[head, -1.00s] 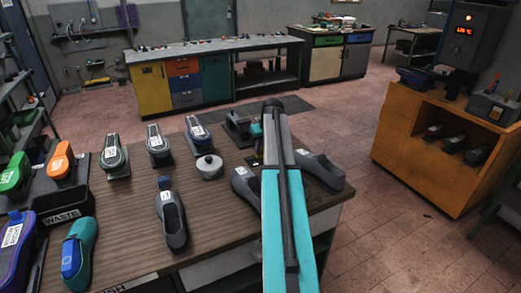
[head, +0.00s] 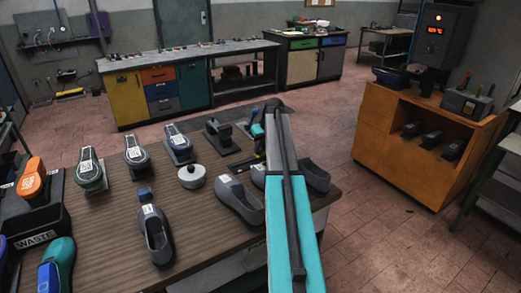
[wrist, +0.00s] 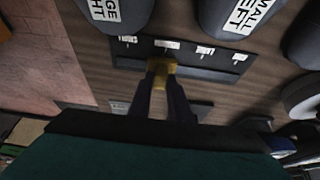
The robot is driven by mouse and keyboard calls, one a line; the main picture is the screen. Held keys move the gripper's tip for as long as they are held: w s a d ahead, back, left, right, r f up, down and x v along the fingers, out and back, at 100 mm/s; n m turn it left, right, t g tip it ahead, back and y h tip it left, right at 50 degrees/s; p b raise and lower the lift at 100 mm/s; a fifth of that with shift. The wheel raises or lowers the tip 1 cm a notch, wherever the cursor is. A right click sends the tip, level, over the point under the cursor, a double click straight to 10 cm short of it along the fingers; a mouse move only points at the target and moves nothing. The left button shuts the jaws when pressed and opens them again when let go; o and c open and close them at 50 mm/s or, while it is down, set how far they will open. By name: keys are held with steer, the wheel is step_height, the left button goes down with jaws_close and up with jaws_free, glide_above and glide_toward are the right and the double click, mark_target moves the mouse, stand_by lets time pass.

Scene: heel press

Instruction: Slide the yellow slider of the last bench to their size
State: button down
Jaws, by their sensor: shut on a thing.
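In the wrist view, my gripper (wrist: 165,78) is shut on a small yellow slider (wrist: 161,67). The slider is at the near edge of a dark strip (wrist: 185,55) with several small white labels, just below the second label from the left. The label print is too small to read surely. Two dark rounded forms with white labels stand beyond the strip; the right one's label (wrist: 248,14) reads "SMALL" on one line, and the left one's (wrist: 103,8) is cut off. In the head view my arm hides most of the gripper and the slider cannot be made out clearly.
The wooden bench (head: 110,222) carries several shoe forms, a round grey lidded piece (head: 191,176) and a black "WASTE" bin (head: 36,238). An orange cabinet (head: 385,150) with a machine stands at right. Brick floor (head: 350,225) lies open between them.

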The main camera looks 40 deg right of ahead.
steer(key=c, duration=1.6)
jaws_free()
steer(key=shift+s, duration=0.1)
steer(key=shift+c, duration=0.2)
steer(key=shift+a, duration=0.15)
steer(key=shift+r, duration=0.15)
steer(key=d+b+v, duration=0.1)
steer(key=b+v, duration=0.2)
steer(key=v, duration=1)
steer(key=shift+a+r, duration=0.25)
steer(key=shift+a, duration=0.2)
